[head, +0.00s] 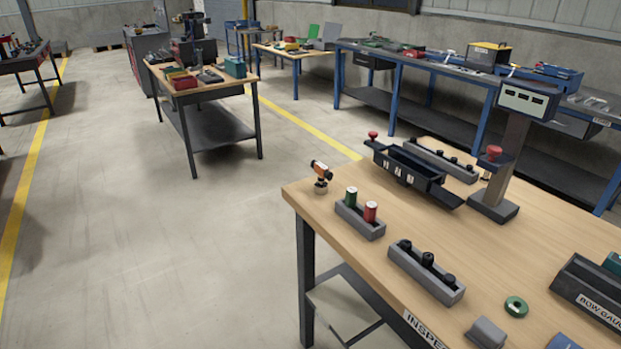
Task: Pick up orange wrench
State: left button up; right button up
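A small orange, white and black object (320,173) stands at the far left corner of the near wooden table (480,232). It is too small to tell whether it is a wrench, and no other orange wrench can be made out. Neither of my grippers shows in the head view.
Near it are a grey holder (359,222) with a green and a red cylinder, a grey block (426,275) with black knobs, a dark tray (408,172), a display post (508,140) and a green ring (516,306). Another workbench (224,86) stands behind.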

aim_at(321, 188)
jog(key=i+j+u, duration=0.4)
jog(key=i+j, duration=0.5)
jog(key=j, duration=0.1)
